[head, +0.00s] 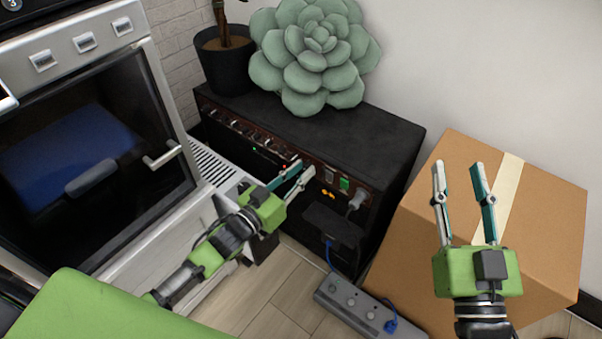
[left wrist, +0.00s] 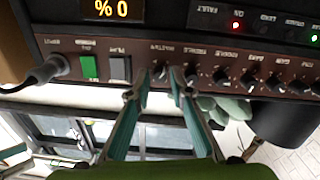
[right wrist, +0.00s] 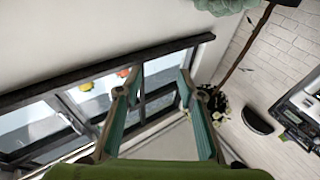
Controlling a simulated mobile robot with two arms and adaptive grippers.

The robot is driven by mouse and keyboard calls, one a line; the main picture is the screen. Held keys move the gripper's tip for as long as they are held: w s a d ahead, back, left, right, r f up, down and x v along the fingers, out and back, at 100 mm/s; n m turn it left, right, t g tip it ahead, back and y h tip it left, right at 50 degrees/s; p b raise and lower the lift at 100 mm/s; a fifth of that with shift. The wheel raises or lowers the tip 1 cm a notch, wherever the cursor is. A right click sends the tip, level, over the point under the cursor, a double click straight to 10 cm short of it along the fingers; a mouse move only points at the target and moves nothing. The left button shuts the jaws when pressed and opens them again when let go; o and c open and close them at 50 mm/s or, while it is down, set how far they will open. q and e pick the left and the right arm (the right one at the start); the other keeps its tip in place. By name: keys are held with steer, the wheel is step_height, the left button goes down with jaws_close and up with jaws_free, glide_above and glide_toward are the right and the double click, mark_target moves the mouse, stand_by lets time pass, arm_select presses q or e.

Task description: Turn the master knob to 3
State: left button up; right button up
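The black amplifier (head: 330,130) stands by the wall, its brown control panel (left wrist: 225,62) facing my left gripper. In the left wrist view the panel appears upside down. The master knob (left wrist: 160,71) is a small dark knob under the label reading "MASTER". My left gripper (head: 304,168) reaches the panel. Its fingertips, partly closed, stand on either side of the master knob with a visible gap; contact cannot be told. The amber display (left wrist: 110,9) reads 0 %, upside down. My right gripper (head: 458,167) is open and empty above the cardboard box.
More knobs (left wrist: 221,76) sit close beside the master knob. A green switch (left wrist: 89,67) and a plugged cable (head: 356,201) are on its other side. The cardboard box (head: 545,210), a power strip (head: 350,298) and an oven (head: 100,150) surround the amplifier. A succulent (head: 315,55) and pot (head: 225,65) stand on top.

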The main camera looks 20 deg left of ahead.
arm_select(q)
steer(key=shift+w, duration=0.2)
arm_select(e)
steer(key=shift+s+r, duration=0.1)
steer(key=shift+r, duration=0.2)
arm_select(q)
jaws_close()
